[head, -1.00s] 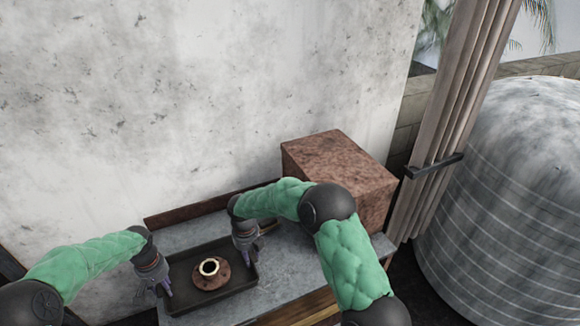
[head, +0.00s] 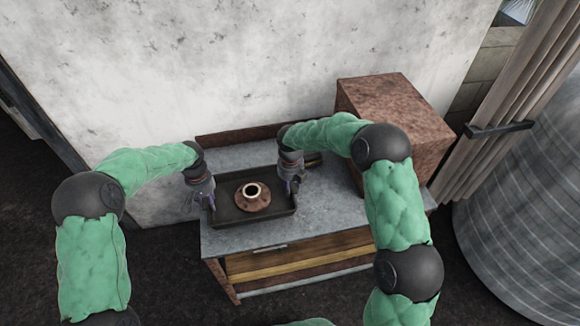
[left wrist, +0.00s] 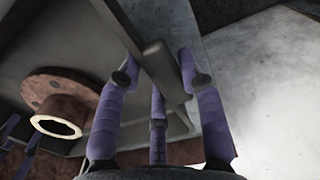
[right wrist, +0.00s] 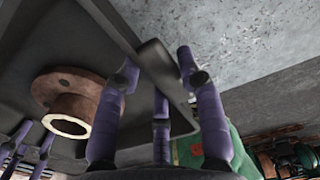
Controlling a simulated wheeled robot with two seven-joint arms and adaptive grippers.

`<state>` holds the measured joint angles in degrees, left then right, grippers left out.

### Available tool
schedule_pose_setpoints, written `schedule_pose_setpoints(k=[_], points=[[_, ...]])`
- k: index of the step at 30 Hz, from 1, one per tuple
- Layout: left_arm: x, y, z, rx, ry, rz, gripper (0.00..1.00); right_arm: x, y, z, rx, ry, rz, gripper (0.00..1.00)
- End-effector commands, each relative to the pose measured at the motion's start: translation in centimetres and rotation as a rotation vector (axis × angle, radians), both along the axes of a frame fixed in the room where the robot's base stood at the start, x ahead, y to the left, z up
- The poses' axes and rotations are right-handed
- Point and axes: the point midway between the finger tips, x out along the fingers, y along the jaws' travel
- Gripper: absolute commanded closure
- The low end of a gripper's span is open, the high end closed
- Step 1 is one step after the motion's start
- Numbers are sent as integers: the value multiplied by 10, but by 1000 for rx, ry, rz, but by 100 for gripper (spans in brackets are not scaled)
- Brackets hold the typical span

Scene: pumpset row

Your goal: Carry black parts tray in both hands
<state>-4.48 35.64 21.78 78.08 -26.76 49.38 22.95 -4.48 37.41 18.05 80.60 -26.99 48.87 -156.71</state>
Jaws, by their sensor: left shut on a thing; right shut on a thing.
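The black parts tray (head: 250,222) is at the bench top in the head view, with a rusty flanged part (head: 252,197) in it. My left gripper (head: 211,203) is shut on the tray's left wall. In the left wrist view its purple fingers (left wrist: 155,80) straddle the tray rim (left wrist: 155,62). My right gripper (head: 292,187) is shut on the tray's right wall. The right wrist view shows its fingers (right wrist: 158,72) either side of the rim (right wrist: 150,55). I cannot tell whether the tray touches the bench.
The grey-topped bench (head: 330,215) has bare room right of the tray. A rusty brown box (head: 395,110) stands at its right end. A wall (head: 250,60) rises behind. A ribbed tank (head: 520,220) and pipes (head: 510,110) are at the right. Dark floor (head: 160,270) lies in front.

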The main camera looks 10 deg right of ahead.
Motion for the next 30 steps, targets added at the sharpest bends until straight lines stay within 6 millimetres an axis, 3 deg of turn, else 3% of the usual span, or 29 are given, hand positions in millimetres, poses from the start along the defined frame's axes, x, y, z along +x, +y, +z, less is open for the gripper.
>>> schedule_pose_setpoints(k=[11,30], points=[[1,1,-4,2,-2,0,100,1,-1,-4,-2,-2,0,100],[1,1,-29,2,-2,0,100,1,-1,-29,-2,-2,0,100]])
